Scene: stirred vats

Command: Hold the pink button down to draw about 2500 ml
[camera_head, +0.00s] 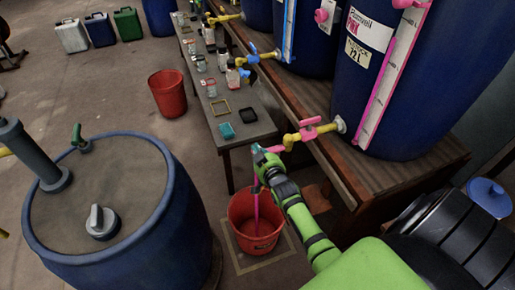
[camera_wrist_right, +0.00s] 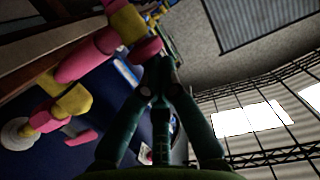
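A dark blue vat labelled PINK (camera_head: 420,75), with a pink-edged level scale, stands on the wooden bench at the right. Its yellow and pink tap (camera_head: 312,131) points left over the bench edge. A pink stream (camera_head: 256,205) falls from the tap's end into a red bucket (camera_head: 262,243) on the floor. My right gripper (camera_head: 261,158) is at the tap's outlet end. In the right wrist view its fingers (camera_wrist_right: 160,66) meet at the tips, against or very near the round pink button (camera_wrist_right: 147,51). Exact contact is partly hidden. My left gripper is not in view.
Other blue vats stand further along the wooden bench (camera_head: 287,97). A low grey table (camera_head: 243,128) holds jars and small trays. A large blue drum (camera_head: 120,215) stands at left front. Another red bucket (camera_head: 168,93) and several canisters stand on the open floor behind.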

